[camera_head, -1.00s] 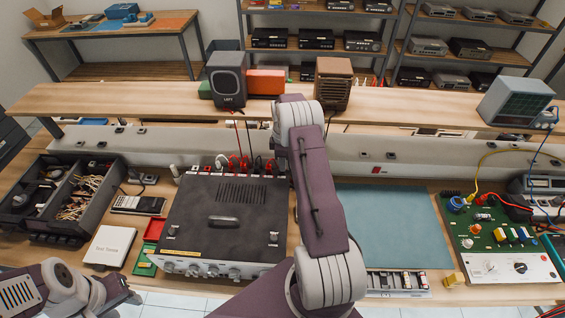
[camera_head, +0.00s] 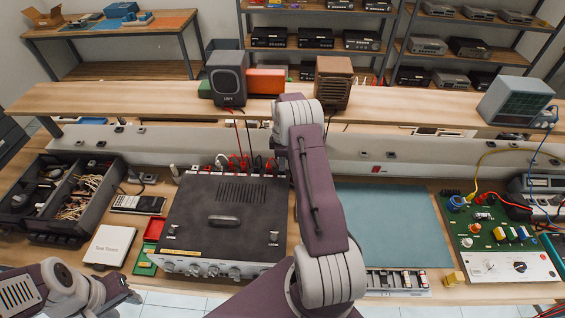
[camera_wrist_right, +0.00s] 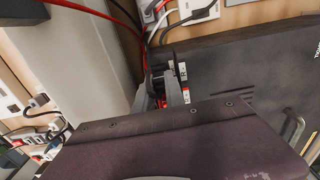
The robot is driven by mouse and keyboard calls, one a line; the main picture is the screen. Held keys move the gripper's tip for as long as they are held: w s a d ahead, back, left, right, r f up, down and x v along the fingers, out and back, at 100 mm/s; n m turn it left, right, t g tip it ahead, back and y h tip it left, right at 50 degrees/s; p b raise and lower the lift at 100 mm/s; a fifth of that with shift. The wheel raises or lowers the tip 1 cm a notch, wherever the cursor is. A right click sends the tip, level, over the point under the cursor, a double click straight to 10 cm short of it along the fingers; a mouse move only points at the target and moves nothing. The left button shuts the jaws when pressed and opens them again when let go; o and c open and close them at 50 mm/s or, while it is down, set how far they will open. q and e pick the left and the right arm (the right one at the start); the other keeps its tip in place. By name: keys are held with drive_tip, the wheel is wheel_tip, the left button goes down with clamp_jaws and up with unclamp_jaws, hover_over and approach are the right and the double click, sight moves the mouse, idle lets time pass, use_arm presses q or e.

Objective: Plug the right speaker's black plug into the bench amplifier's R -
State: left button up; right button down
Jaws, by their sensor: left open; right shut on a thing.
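The bench amplifier (camera_head: 222,240) is a dark box on the bench, its rear edge holding several red and black plugs (camera_head: 238,162). In the right wrist view the amplifier (camera_wrist_right: 245,70) shows an R label by its rear edge. The right speaker (camera_head: 333,84) is brown and stands on the shelf. My right gripper (camera_wrist_right: 162,88) is at the amplifier's rear edge, its fingers shut on a plug that is mostly hidden between them, with red visible close by. I cannot tell whether the plug is seated. My left gripper (camera_head: 127,298) is open at lower left, its fingertips hard to see.
A speaker marked LEFT (camera_head: 228,80) stands beside an orange box (camera_head: 266,81). A blue mat (camera_head: 392,225) lies right of my right arm. A green circuit board (camera_head: 495,237) is at far right. Wires (camera_wrist_right: 95,12) run close to my right gripper.

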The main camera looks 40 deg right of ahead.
drive_tip(key=shift+f+b, duration=0.65)
drive_tip(key=shift+f, duration=0.35)
idle(2.2)
drive_tip(key=c, duration=1.3)
unclamp_jaws()
